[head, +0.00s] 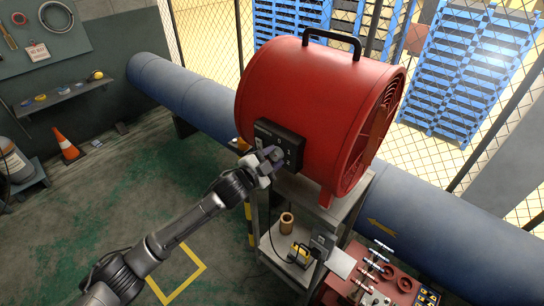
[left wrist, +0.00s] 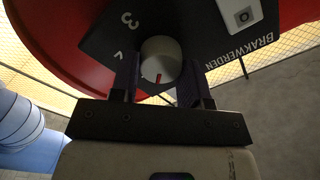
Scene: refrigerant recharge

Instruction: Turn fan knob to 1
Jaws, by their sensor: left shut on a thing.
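The red drum fan (head: 300,100) stands on a grey metal cart. Its black control panel (head: 281,140) faces my left arm. My left gripper (head: 268,160) is at the panel. In the left wrist view, the white round fan knob (left wrist: 160,60) with a red pointer mark sits between the two dark fingers (left wrist: 158,85), which are shut on it. The panel (left wrist: 110,40) shows a "3" and the lettering "BRAKWERDEN". A white switch plate (left wrist: 240,14) is beside the knob. The 1 mark is not visible. My right gripper is not in view.
The cart (head: 330,213) holds a brown roll (head: 286,221) and a yellow device (head: 300,254) on its lower shelf. A thick blue pipe (head: 430,215) runs behind. A red unit with valves (head: 385,285) stands at the lower right. An orange cone (head: 67,147) stands at left; the green-grey floor is mostly clear.

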